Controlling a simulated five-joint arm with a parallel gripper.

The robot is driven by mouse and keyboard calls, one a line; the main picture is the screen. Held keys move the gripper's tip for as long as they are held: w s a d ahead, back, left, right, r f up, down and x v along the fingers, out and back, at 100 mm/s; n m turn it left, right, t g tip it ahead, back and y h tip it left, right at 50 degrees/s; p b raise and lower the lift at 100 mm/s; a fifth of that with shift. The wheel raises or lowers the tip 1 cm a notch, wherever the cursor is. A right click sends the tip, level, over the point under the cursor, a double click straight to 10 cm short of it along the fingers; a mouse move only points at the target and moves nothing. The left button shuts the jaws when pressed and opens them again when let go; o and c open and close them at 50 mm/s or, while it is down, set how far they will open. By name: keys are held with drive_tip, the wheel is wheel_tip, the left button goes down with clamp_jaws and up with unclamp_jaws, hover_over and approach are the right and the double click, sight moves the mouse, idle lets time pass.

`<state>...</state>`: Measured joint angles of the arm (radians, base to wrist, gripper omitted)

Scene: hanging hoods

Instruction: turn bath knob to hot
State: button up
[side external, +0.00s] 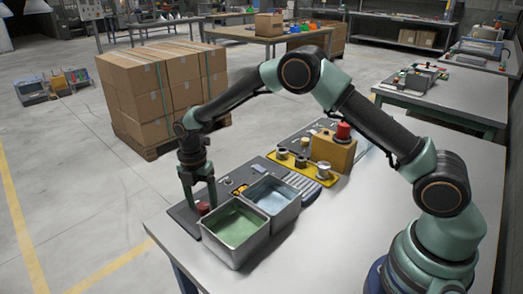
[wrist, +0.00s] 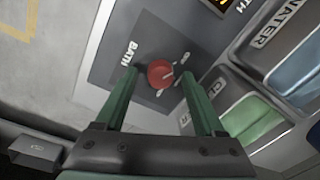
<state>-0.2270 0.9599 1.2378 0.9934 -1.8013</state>
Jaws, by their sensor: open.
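The bath knob (wrist: 161,73) is round and red with a pale pointer line, set on a dark plate (wrist: 138,48) marked BATH. Small white marks lie around it, too small to read. In the side view the red knob (side external: 203,208) shows at the near left end of the panel. My gripper (wrist: 159,76) is open, its green fingers pointing at the plate, one on each side of the knob. In the side view my gripper (side external: 201,185) points down just over the knob. I cannot tell whether the fingers touch it.
A metal bin with green content (side external: 236,226) stands close beside the knob. A bin with blue content (side external: 272,198) is behind it. A yellow box with a red button (side external: 334,150) and a yellow plate with several knobs (side external: 300,168) sit farther along. The table front is clear.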

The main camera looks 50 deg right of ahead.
drive_tip(key=shift+f, duration=0.2)
clamp_jaws()
